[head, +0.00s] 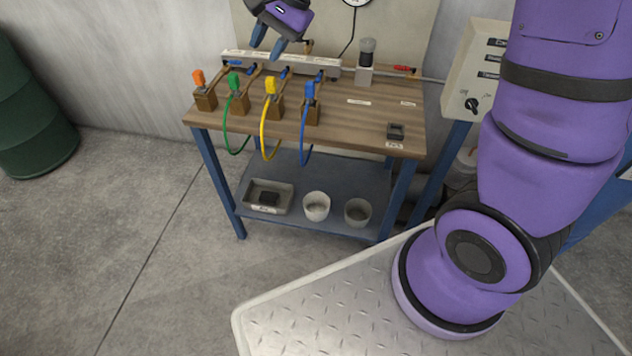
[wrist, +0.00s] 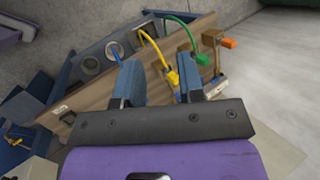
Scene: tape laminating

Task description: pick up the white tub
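The white tub (head: 316,207) stands upright on the lower shelf of the bench, in the middle, between a grey tray (head: 268,197) and a greyer tub (head: 357,212). In the wrist view the white tub (wrist: 113,48) appears small beyond the bench edge, beside the greyer tub (wrist: 90,65). My gripper (head: 268,45) is high above the back of the bench top, well away from the tub. Its two blue fingers stand apart with nothing seen between them, as the wrist view also shows (wrist: 158,70).
The wooden bench top (head: 350,125) overhangs the shelf (head: 335,180). Green, yellow and blue cables (head: 264,125) loop down over its front edge from clamped connectors. Blue legs (head: 217,180) flank the shelf. A dark green drum (head: 35,115) stands at left.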

